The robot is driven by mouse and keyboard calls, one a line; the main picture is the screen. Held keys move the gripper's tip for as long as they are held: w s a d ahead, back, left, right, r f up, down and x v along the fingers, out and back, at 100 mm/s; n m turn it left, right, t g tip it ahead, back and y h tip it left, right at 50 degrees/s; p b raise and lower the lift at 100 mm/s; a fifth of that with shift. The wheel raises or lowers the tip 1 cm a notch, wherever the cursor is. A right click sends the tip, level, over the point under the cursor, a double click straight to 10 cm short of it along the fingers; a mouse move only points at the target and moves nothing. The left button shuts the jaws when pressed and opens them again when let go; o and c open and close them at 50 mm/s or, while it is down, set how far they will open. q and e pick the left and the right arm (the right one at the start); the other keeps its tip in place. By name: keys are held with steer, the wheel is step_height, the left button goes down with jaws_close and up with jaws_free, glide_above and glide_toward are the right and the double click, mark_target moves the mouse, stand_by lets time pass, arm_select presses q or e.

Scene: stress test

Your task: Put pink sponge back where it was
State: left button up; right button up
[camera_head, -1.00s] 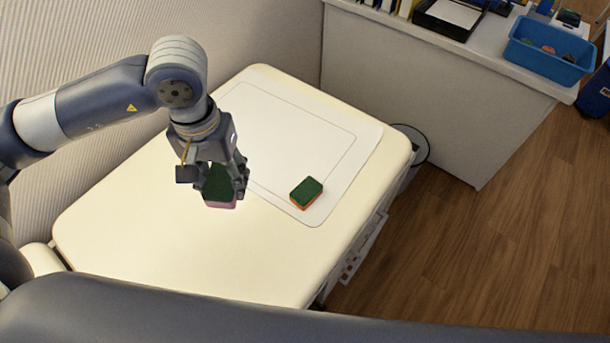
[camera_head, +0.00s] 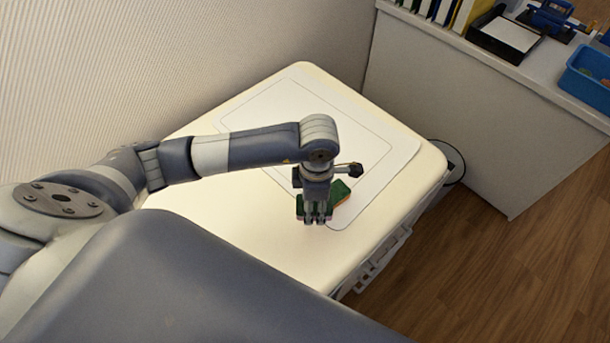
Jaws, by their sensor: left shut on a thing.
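My left gripper (camera_head: 315,218) points down over the table and is shut on the pink sponge (camera_head: 300,212). The fingers hide most of this sponge; bits of its green top and pink side show at their edges. The other sponge, green on top and orange below (camera_head: 341,191), is on the white mat (camera_head: 385,145), just behind and right of the gripper and partly hidden by it. I cannot tell whether the held sponge touches the table or the other sponge. My right gripper is not in view.
The cream table (camera_head: 240,235) is bare at its front and left. A ribbed wall (camera_head: 150,60) runs along its left side. A white counter (camera_head: 460,110) at the back right bears a blue bin (camera_head: 590,80), a black tray (camera_head: 505,38) and books.

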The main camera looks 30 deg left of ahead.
arm_select(q)
steer(key=f+n, duration=0.1)
steer(key=s+f+n, duration=0.1)
steer(key=f+n, duration=0.1)
steer(key=shift+n, duration=0.3)
steer(key=shift+w+a+f, duration=0.15)
steer(key=shift+w+f, duration=0.05)
steer(key=w+a+b, duration=0.2)
steer(key=w, duration=0.2)
steer(key=w+a+f+b, duration=0.1)
steer(key=w+a+b, duration=0.1)
steer(key=w+a, duration=0.1)
steer(key=w+a+b, duration=0.2)
steer(key=w+a, duration=0.1)
steer(key=w, duration=0.2)
steer(key=shift+w+a+f, duration=0.25)
steer(key=shift+w+f, duration=0.05)
steer(key=shift+w, duration=0.05)
steer(key=shift+w+a+f+b, duration=0.15)
steer(key=shift+f+b, duration=1.3)
steer(key=shift+f, duration=0.25)
steer(key=shift+f, duration=0.15)
steer(key=o, duration=1)
